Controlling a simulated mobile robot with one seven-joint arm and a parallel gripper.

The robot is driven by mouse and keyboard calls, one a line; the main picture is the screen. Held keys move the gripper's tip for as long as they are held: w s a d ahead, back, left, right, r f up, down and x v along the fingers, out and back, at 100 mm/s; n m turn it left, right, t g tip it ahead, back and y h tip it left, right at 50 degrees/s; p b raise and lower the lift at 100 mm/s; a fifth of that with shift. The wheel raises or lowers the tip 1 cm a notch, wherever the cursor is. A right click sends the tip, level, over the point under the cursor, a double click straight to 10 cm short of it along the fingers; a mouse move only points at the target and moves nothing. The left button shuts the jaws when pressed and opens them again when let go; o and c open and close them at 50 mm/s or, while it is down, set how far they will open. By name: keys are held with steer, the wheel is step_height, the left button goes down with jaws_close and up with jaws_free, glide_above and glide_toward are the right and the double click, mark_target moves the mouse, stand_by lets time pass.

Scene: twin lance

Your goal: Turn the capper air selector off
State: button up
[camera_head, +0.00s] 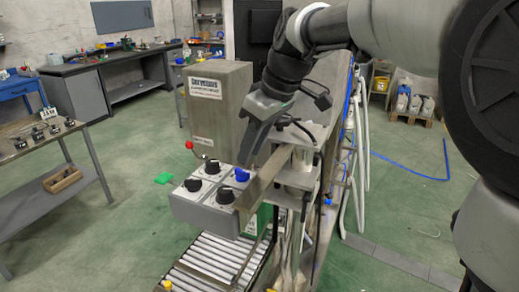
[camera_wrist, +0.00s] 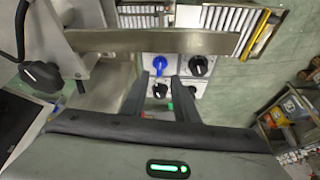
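A grey control box (camera_head: 206,216) carries several selector knobs. One is a blue knob (camera_head: 241,175); the others are black: a left knob (camera_head: 193,184), a far knob (camera_head: 212,166) and a near knob (camera_head: 226,196). I cannot read which is the capper air selector. My gripper (camera_head: 246,160) reaches down over the box close to the blue knob. In the wrist view my gripper (camera_wrist: 161,77) has its two dark fingers apart, with the blue knob (camera_wrist: 160,64) just beyond the tips and a black knob (camera_wrist: 159,90) seen between them. Contact cannot be told.
A metal bar (camera_head: 264,174) runs beside the box, close to my gripper. A tall steel housing (camera_head: 218,105) with a label stands behind. A roller conveyor (camera_head: 214,262) lies below.

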mark_target(242, 170)
steer(key=x, duration=0.5)
steer(key=shift+w+a+f, duration=0.1)
steer(key=shift+f, duration=0.25)
jaws_close()
